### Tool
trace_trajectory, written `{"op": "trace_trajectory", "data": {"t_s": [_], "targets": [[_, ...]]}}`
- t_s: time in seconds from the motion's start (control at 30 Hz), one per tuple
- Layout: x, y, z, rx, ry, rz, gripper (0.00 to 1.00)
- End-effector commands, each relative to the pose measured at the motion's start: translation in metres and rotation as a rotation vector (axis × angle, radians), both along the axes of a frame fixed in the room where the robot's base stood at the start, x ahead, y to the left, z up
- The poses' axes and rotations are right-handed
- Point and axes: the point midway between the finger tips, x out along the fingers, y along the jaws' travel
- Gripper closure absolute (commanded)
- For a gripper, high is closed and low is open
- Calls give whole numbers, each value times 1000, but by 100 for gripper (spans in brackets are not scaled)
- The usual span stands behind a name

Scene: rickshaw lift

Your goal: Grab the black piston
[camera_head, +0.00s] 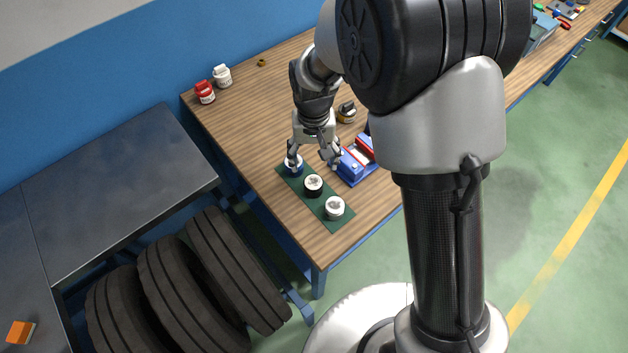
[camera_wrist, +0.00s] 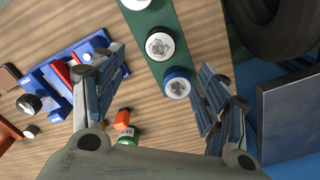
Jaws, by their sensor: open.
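The black piston (camera_head: 313,187), with a pale round top, stands in the middle of a row of three on a green mat (camera_head: 347,222). A blue piston (camera_head: 293,168) stands at the far end and a white piston (camera_head: 334,209) at the near end. In the wrist view the black piston (camera_wrist: 160,46) is beyond the fingertips, and the blue piston (camera_wrist: 176,84) is closer, near the right finger. My gripper (camera_head: 314,160) is open and empty above the mat's far end. It also shows in the wrist view (camera_wrist: 152,78), fingers spread wide.
A blue and red vise-like tool (camera_head: 352,165) sits just right of the mat, close to my gripper. A dark jar (camera_head: 346,112) stands behind it. Red (camera_head: 204,92) and white (camera_head: 222,76) bottles stand at the back left. Tires (camera_head: 235,270) are beside the wooden table (camera_head: 245,125).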

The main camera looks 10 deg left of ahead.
Motion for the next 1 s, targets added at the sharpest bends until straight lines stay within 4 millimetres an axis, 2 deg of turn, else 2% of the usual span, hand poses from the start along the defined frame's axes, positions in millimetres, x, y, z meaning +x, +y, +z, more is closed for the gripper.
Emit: {"op": "trace_trajectory", "data": {"t_s": [0.03,0.1,0.3,0.67,0.9,1.0], "targets": [[-1,-1,-15,-2,4,0,32],[-1,-1,-31,-2,3,0,32],[0,0,-69,0,1,0,32],[0,0,-94,0,1,0,32],[0,1,-130,0,1,0,32],[1,1,-137,0,-1,0,32]]}}
